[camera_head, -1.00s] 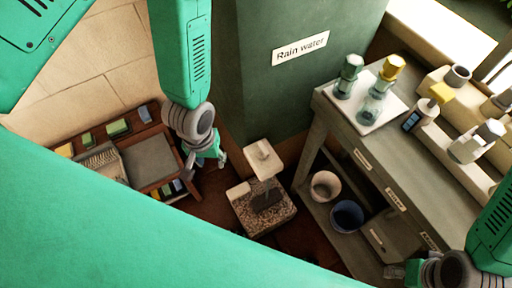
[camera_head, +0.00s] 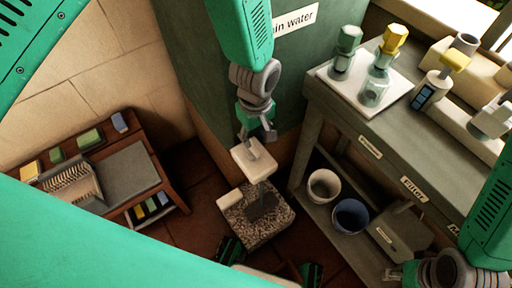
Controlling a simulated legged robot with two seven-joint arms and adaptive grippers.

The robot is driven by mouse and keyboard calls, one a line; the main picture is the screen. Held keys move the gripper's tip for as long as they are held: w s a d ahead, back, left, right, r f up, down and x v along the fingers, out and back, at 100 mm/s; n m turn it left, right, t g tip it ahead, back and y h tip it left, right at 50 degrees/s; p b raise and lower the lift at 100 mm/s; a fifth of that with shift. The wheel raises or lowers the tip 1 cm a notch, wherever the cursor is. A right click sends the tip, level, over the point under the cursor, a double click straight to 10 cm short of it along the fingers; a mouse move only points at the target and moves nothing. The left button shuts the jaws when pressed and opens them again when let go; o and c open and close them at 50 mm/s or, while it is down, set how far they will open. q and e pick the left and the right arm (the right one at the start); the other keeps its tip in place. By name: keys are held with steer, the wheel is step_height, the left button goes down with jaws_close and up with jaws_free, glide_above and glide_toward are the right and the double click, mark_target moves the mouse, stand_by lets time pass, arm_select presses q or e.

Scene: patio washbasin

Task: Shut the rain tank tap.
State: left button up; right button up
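The dark green rain tank (camera_head: 190,60) stands at the back, its white "Rain water" label partly hidden by my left arm. In front of it a pale block with a small raised piece, apparently the tap (camera_head: 256,164), sits above a dark post over a gravel-filled tray (camera_head: 240,222). My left gripper (camera_head: 257,136) is just above the pale block, its fingers apart and pointing down. It seems empty, and I cannot tell whether it touches the block. My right gripper (camera_head: 396,273) is at the lower right, partly cut off by the view, by the bench's lower shelf; its fingers are unclear.
A brown rack (camera_head: 150,175) with sponges stands left. My green arm link covers the lower left.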

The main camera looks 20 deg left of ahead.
mark_target(254, 146)
arm_select(q)
steer(key=f, duration=0.2)
steer(key=a+f+b, duration=0.1)
steer(key=f, duration=0.2)
steer(key=shift+a+f, duration=0.1)
steer(key=shift+a, duration=0.1)
steer(key=shift+f, duration=0.15)
steer(key=shift+d, duration=0.55)
jaws_close()
steer(key=shift+a, duration=0.35)
